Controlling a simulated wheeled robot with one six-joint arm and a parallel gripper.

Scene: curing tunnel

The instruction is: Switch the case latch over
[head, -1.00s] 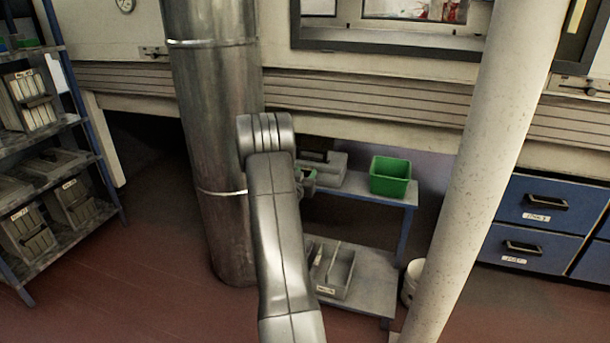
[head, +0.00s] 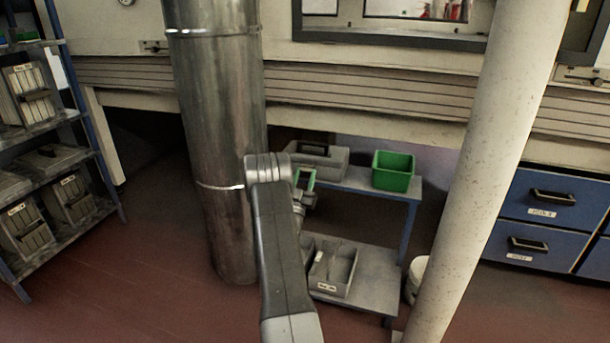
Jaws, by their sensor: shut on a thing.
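A grey case (head: 328,165) with a dark handle on top stands on the blue-framed bench, left of the green bin. Its latch cannot be made out; my arm hides the case's left part. My gripper (head: 304,182) is small and partly hidden behind my own arm, at the near left side of the case. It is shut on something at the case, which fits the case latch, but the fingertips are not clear. A bright green outline shows at my wrist end.
A green bin (head: 391,182) stands on the bench top (head: 370,188). A grey divided tray (head: 334,287) lies on the lower shelf. A metal column (head: 215,130) rises close left of my arm; a pale pipe (head: 480,160) stands right. Blue drawers (head: 548,205) are far right.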

